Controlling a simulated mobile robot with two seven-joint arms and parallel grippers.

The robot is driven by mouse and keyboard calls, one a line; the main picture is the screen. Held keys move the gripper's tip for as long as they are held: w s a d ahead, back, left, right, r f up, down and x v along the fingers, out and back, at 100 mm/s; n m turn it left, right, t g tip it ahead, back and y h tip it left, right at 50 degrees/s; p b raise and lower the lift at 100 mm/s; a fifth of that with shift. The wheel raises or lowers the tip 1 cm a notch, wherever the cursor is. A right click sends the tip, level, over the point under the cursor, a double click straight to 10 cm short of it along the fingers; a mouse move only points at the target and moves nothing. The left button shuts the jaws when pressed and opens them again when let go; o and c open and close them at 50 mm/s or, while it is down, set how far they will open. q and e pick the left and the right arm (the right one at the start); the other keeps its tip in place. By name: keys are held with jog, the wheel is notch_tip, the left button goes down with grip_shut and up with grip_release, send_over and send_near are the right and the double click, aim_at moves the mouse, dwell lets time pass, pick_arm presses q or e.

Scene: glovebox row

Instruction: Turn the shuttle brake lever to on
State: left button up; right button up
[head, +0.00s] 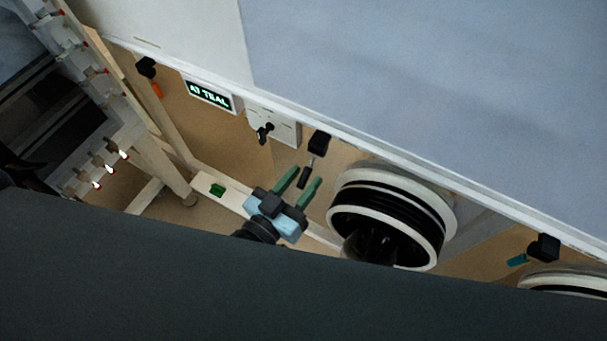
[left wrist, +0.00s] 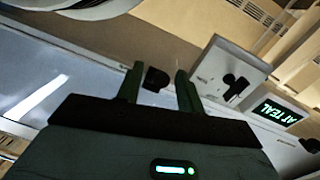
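A lever with a metal rod and a dark grip (head: 304,177) hangs from a black block (head: 319,141) on the wall; it is unlabelled, so I cannot tell if it is the shuttle brake lever. A black cross-shaped handle (head: 264,132) sits on a white plate (head: 287,131) to its left and also shows in the left wrist view (left wrist: 235,87). My left gripper (head: 306,174) is open, with green fingers apart. In the head view the dark grip appears between the fingertips; contact cannot be told. The left wrist view shows the black block (left wrist: 156,79) between the fingers. My right gripper is not in view.
A lit sign reading "AT TEAL" (head: 208,94) is left of the white plate. A large round black-and-white port (head: 437,205) stands close right of my left gripper. Other black blocks carry an orange lever (head: 157,90) and a teal lever (head: 517,260).

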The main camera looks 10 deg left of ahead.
pick_arm(q)
jog(key=shift+w+d, duration=0.25)
jog(key=shift+w, duration=0.3)
grip_shut()
